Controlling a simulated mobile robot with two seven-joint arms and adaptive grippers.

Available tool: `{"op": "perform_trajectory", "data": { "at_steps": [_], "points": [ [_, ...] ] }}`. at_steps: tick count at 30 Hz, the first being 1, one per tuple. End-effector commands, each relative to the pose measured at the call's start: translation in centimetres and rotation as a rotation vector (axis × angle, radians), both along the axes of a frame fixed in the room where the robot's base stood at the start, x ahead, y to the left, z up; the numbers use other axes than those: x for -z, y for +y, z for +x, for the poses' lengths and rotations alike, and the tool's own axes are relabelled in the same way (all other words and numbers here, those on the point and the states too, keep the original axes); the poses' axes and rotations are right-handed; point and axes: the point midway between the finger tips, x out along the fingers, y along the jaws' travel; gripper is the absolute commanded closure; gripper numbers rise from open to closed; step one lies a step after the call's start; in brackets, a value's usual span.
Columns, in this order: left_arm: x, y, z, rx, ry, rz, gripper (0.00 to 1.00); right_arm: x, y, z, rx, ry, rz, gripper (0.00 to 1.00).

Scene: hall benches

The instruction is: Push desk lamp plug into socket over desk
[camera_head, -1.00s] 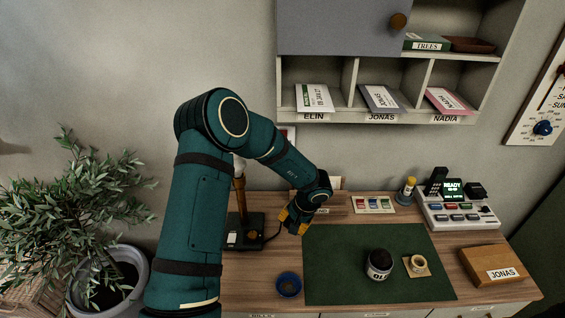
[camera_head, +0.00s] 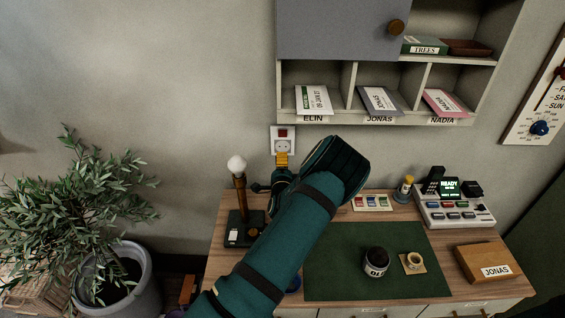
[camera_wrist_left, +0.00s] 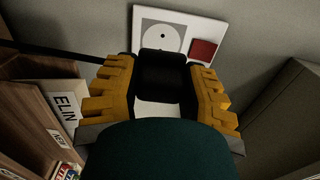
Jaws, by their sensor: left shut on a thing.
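The wall socket (camera_head: 283,145) is a white plate with a round face and a red switch above it, below the shelf unit. My left gripper (camera_head: 282,158) has its yellow fingertips at the plate's lower edge. In the left wrist view its fingers (camera_wrist_left: 162,88) are shut on the black plug (camera_wrist_left: 162,72). The socket plate (camera_wrist_left: 145,17) lies just beyond the plug, whose prongs are hidden; I cannot tell whether plug and socket touch. The desk lamp (camera_head: 240,199), with brown stem, bare bulb and dark base, stands at the desk's left. My right gripper is not in view.
The shelf unit (camera_head: 290,103) with labelled letters hangs above the socket. A potted plant (camera_head: 75,215) stands at left.

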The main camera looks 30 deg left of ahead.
Motion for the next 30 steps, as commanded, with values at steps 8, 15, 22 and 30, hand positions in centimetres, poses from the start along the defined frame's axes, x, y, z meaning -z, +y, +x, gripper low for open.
{"op": "perform_trajectory", "data": {
  "at_steps": [8, 15, 22, 30],
  "points": [
    [-0.2, -0.1, 0.2, 0.017, -0.008, 0.004, 0.88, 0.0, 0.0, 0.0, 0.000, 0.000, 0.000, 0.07],
    [-0.2, 0.1, 0.5, 0.015, -0.009, 0.003, 0.88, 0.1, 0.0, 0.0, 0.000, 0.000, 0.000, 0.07],
    [-0.1, 0.9, 1.9, 0.016, -0.010, 0.004, 0.88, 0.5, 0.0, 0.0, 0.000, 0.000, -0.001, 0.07],
    [-0.1, 2.1, 3.9, 0.015, -0.009, 0.003, 0.88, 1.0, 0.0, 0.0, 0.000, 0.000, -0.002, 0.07]
  ]
}}
